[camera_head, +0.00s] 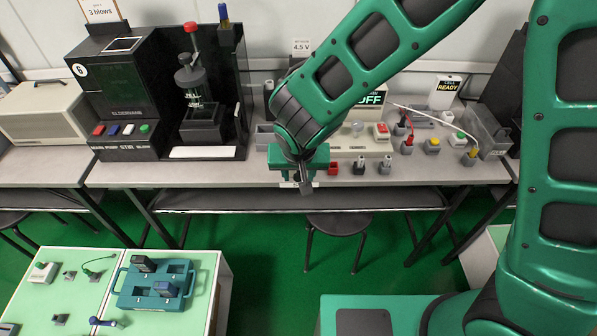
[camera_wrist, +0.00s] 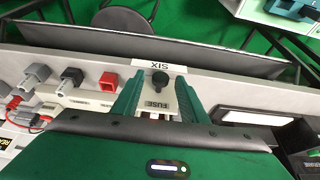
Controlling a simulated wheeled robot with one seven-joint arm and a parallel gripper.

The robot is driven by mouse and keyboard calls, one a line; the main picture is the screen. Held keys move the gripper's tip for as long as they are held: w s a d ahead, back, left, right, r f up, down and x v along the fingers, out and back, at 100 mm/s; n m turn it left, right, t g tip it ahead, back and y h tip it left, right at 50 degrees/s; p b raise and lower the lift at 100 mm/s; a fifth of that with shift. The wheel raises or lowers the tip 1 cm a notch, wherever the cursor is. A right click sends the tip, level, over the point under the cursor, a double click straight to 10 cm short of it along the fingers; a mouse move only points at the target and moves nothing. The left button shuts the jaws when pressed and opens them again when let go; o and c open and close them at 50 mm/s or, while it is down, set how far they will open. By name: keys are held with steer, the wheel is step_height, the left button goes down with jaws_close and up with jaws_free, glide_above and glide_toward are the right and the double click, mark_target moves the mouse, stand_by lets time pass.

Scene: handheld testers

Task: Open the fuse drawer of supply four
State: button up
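My gripper (camera_head: 299,160) hangs at the front edge of the back bench. In the wrist view my gripper (camera_wrist: 160,92) has its two green fingers apart, one on each side of a pale block marked FUSE (camera_wrist: 156,104). A dark round knob (camera_wrist: 160,79) is on that block, between the fingertips. I cannot tell whether the fingers touch the block. A white label (camera_wrist: 164,65) on the bench edge before it reads SIX, upside down. In the head view my arm hides most of the supply, whose display (camera_head: 371,96) reads OFF. No label reading four is visible.
Red (camera_wrist: 108,80) and grey sockets sit beside the fuse block. A black column apparatus (camera_head: 120,90) stands left on the bench. A stool (camera_head: 338,224) stands below. A teal tray (camera_head: 150,297) is on the near-left table.

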steer(key=v, duration=1)
steer(key=shift+r, duration=0.3)
steer(key=shift+s+d, duration=0.1)
steer(key=d+r+m+g+h, duration=0.1)
steer(key=d+r+m, duration=0.1)
steer(key=d, duration=1.2)
steer(key=d+r+m+g+h, duration=0.1)
steer(key=d+r+m, duration=0.15)
steer(key=d, duration=1.15)
steer(key=s+d+r+m+g+y, duration=0.1)
steer(key=s+d+m+g+y, duration=0.1)
steer(key=s+d, duration=1.2)
steer(key=s, duration=0.4)
steer(key=shift+d+r, duration=0.15)
steer(key=shift+r, duration=0.2)
